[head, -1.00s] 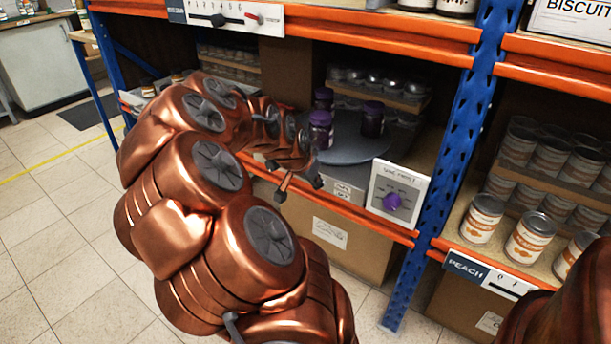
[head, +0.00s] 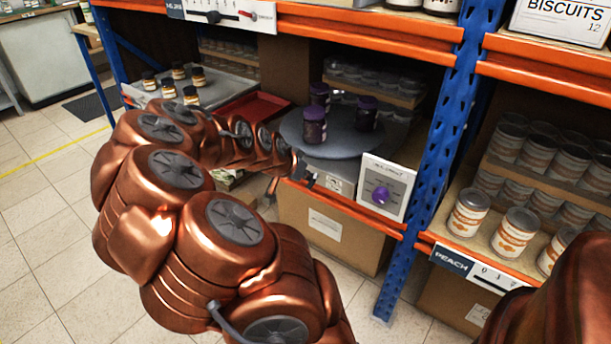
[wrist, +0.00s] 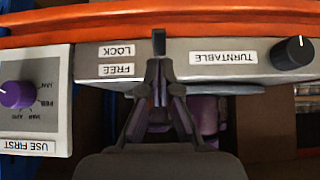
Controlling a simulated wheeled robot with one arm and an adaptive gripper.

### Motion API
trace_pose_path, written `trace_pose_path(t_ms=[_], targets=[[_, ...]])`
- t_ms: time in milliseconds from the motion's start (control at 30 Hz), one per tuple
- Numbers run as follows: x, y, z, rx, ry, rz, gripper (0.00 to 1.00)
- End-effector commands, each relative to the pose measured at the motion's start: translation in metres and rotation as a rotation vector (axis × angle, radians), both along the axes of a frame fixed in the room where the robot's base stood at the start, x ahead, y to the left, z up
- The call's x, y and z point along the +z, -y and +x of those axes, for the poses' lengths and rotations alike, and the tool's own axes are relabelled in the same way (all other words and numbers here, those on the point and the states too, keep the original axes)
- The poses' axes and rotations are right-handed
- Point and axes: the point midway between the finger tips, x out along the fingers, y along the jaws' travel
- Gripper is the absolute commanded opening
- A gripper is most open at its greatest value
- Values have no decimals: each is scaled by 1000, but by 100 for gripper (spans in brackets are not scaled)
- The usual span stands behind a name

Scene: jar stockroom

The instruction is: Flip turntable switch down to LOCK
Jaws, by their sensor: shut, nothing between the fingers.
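The turntable (head: 345,143), a grey disc bearing several purple-lidded jars, stands on the shelf in the head view. Its grey control panel shows in the wrist view, inverted, with a TURNTABLE label (wrist: 223,58) and a black knob (wrist: 293,53). The dark switch lever (wrist: 158,41) sits beside the LOCK label (wrist: 117,51), on the side away from the FREE label (wrist: 117,70), so it appears to point to LOCK. My gripper (wrist: 165,68) is shut and empty, its tips right by the lever; whether they touch is unclear. In the head view my gripper (head: 306,180) is at the panel's left.
A USE FIRST panel with a purple dial (head: 380,195) hangs right of the switch, by the blue upright (head: 437,150). An orange beam (head: 350,208) runs below. A red tray (head: 252,107) and small jars stand to the left; peach cans (head: 470,212) stand right.

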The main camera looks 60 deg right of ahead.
Motion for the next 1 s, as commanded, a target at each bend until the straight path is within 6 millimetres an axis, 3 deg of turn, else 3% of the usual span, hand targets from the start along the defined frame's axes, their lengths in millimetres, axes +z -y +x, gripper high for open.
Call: trace_pose_path(t_ms=[633,833,1000], targets=[[17,-3,0,1,1,-1,0],[50,-18,3,4,1,-2,0],[53,-39,5,5,-1,-1,0]])
